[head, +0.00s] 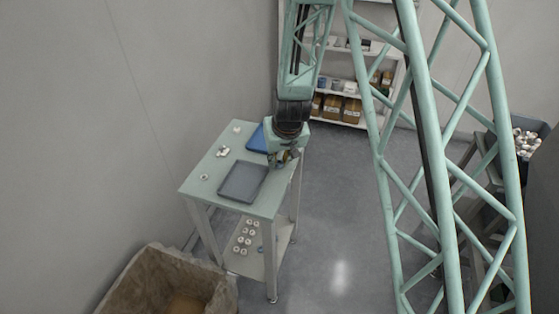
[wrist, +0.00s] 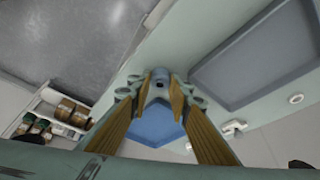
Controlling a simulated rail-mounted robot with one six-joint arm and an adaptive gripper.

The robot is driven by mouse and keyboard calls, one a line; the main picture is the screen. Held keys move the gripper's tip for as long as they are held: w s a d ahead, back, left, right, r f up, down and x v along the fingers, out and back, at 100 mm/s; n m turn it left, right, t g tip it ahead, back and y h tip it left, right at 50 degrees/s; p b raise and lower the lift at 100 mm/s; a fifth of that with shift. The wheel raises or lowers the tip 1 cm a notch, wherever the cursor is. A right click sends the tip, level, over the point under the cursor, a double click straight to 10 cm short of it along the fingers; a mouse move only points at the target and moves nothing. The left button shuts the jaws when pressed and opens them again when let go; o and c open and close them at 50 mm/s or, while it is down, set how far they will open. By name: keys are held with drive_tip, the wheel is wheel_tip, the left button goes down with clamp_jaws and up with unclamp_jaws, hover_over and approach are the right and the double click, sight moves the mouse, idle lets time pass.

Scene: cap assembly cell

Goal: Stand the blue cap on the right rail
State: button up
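The blue cap (wrist: 161,80), a small grey-blue cylinder with a dark round hole facing me, sits between my gripper's fingertips (wrist: 161,88) in the wrist view. The two brown fingers flank it closely on both sides and look shut on it. In the head view my gripper (head: 284,158) is low over the table's right edge, beside the corner of the blue tray; the cap is too small to make out there. I cannot tell whether the cap touches the table. I cannot make out a right rail clearly in either view.
The green table (head: 208,178) carries a blue tray (head: 257,140), a grey tray (head: 231,181) and several white parts (head: 222,152) along its left. Several white caps (head: 247,239) lie on its lower shelf. A brown bin (head: 165,262) stands in front, shelving (head: 345,118) behind.

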drive_tip(key=shift+f, duration=0.15)
drive_tip(key=o, duration=0.3)
drive_tip(key=shift+r, duration=0.2)
drive_tip(key=shift+s+r, duration=0.1)
drive_tip(key=shift+r, duration=0.15)
drive_tip(key=shift+p+v, duration=2.65)
drive_tip(key=shift+v, duration=3.05)
drive_tip(key=shift+r, duration=0.1)
